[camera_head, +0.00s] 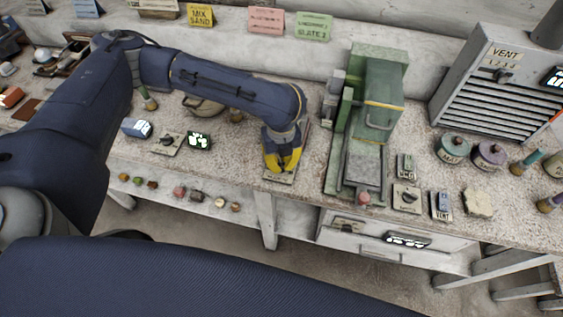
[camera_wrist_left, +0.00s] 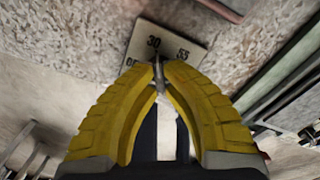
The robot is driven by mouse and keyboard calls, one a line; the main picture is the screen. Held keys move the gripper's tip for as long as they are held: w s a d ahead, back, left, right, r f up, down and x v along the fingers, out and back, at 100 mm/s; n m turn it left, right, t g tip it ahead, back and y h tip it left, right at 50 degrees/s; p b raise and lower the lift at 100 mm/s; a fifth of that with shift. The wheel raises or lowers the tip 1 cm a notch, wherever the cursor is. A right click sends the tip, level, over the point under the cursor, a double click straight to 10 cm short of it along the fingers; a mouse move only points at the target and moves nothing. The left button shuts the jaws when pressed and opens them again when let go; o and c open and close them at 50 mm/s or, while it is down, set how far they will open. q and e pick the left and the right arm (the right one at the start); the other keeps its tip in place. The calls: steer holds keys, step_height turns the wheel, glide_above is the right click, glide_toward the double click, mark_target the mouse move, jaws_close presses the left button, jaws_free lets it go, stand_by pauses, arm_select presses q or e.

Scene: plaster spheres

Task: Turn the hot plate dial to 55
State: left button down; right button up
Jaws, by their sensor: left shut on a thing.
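The hot plate dial sits on a small pale plate (camera_wrist_left: 166,43) at the front edge of the bench. In the left wrist view the plate reads 30 at the top, 55 at the right and a partly hidden mark, perhaps OFF, at the left. My left gripper (camera_wrist_left: 158,72) has yellow fingers closed on the thin dial knob (camera_wrist_left: 158,68). The fingers hide most of the knob, so I cannot tell its exact setting. In the head view my left gripper (camera_head: 283,168) points down over the plate (camera_head: 279,179). My right gripper is not in view.
A green machine (camera_head: 376,110) stands close to the right of my left gripper. Another dial plate (camera_head: 165,144) and a small dark display (camera_head: 199,141) lie to its left. A grey vent box (camera_head: 490,80) stands at the right. The bench between the display and my gripper is fairly clear.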

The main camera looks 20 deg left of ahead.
mark_target(280, 164)
arm_select(q)
steer(key=m, duration=0.6)
steer(key=shift+a, duration=0.1)
steer(key=m, duration=0.6)
steer(key=shift+a+m, duration=0.1)
steer(key=shift+m, duration=0.2)
stand_by(0.4)
steer(key=c, duration=1.5)
jaws_free()
step_height(280, 164, up, 12)
